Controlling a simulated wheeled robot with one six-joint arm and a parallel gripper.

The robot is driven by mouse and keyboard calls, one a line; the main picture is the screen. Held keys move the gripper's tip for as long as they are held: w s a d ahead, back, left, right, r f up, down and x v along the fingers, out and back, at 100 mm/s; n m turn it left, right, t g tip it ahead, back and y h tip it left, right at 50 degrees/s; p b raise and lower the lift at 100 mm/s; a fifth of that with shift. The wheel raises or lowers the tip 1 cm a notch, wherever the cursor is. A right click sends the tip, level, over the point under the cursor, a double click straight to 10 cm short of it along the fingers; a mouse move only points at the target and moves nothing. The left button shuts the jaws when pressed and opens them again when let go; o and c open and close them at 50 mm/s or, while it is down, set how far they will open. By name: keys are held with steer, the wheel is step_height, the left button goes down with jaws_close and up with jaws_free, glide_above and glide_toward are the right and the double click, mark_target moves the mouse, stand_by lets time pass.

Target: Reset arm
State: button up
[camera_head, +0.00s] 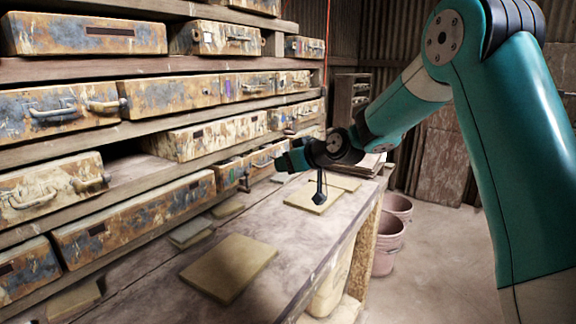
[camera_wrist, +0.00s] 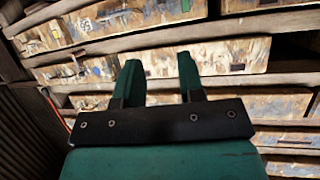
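My gripper (camera_wrist: 160,85) shows in the wrist view with its two green fingers apart and nothing between them. It points toward the shelf rack of worn drawers (camera_wrist: 220,62). In the head view my gripper (camera_head: 284,161) is at the end of my teal arm, above the bench and close to the front of the drawers. A dark tool-like thing (camera_head: 320,190) shows just below my wrist, over a tan tile; I cannot tell whether it hangs or stands there.
Rusty drawers with handles (camera_head: 160,95) fill the left side. The bench (camera_head: 300,240) holds a tan tile (camera_head: 229,267) in front and another tile (camera_head: 310,197) farther back. Pink buckets (camera_head: 388,245) stand on the floor to the right. Open floor lies beyond them.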

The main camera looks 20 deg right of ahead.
steer(key=shift+a, duration=0.1)
stand_by(0.3)
steer(key=s+a+r+n+g+y, duration=0.1)
steer(key=s+a+g, duration=0.2)
steer(key=s+a, duration=0.55)
steer(key=s+a+n+g, duration=0.1)
steer(key=s+a+g, duration=0.35)
steer(key=s, duration=0.75)
steer(key=s+f+g+h, duration=0.1)
steer(key=s+g, duration=0.3)
steer(key=s, duration=1.6)
steer(key=shift+a+f+n+h, duration=0.3)
steer(key=shift+f+h, duration=0.1)
steer(key=shift+f, duration=0.3)
steer(key=shift+g, duration=0.25)
